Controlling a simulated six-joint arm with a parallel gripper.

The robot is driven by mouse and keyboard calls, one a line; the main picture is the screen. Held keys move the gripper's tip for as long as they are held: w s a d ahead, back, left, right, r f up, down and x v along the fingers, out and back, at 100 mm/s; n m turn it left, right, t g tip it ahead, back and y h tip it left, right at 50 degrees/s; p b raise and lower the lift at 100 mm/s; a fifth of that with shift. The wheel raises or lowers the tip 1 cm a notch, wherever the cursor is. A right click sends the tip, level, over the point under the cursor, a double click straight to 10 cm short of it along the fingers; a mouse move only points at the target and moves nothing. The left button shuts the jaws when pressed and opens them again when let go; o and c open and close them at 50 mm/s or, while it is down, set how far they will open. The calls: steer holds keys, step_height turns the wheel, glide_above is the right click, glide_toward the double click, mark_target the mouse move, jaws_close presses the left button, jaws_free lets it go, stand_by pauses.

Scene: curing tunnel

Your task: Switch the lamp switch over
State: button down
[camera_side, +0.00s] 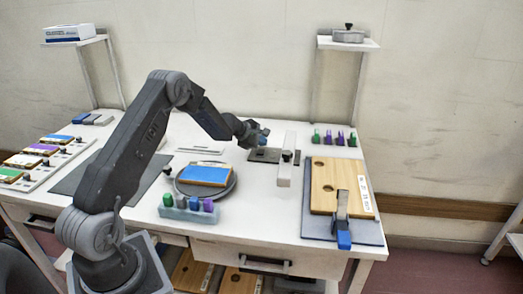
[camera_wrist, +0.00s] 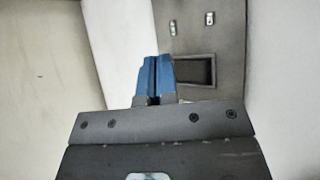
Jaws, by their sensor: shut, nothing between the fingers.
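My gripper (camera_side: 262,136) is over the back middle of the table, and its blue fingers are shut with nothing between them. In the wrist view the shut fingers (camera_wrist: 155,78) point at a dark grey plate. This plate (camera_wrist: 222,45) has a framed rectangular dark recess (camera_wrist: 195,70) just right of the fingertips and two small metal fittings above it. It seems to be the dark plate (camera_side: 265,156) under my gripper in the side view. The recess may be the lamp switch; I cannot tell which way it is set, nor whether the fingers touch the plate.
A white upright bar (camera_side: 285,165) stands close right of my gripper. A round turntable (camera_side: 228,187) with a blue-topped block (camera_side: 206,175) is in front. A wooden board (camera_side: 322,185) lies at the right. Several colored pegs (camera_side: 335,138) stand behind.

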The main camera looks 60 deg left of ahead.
mark_target(261, 152)
steer(key=shift+r, duration=0.1)
steer(key=shift+s+d+r, duration=0.1)
steer(key=shift+s+r, duration=0.05)
steer(key=shift+r, duration=1.05)
steer(key=shift+s+d+r, duration=0.1)
steer(key=shift+r, duration=1.1)
steer(key=s+d+r+m+g+h, duration=0.1)
steer(key=s+d+r+m, duration=0.25)
steer(key=d+r, duration=0.35)
steer(key=s+d+r+m+h, duration=0.1)
steer(key=s+d+r+m, duration=0.3)
steer(key=d, duration=0.5)
steer(key=s+d+r+m+g+h, duration=0.1)
steer(key=s+d+r+m, duration=0.1)
steer(key=d+r+m, duration=0.5)
steer(key=s+d+r+m+g, duration=0.2)
steer(key=s+d+m, duration=0.2)
steer(key=s+d, duration=0.6)
steer(key=s+f+m+y, duration=0.1)
steer(key=s+m, duration=0.2)
steer(key=s, duration=0.5)
steer(key=s+f+m+y, duration=0.2)
steer(key=s+m, duration=0.1)
steer(key=s, duration=0.6)
steer(key=shift+a+f+y, duration=0.25)
steer(key=shift+f+y, duration=0.05)
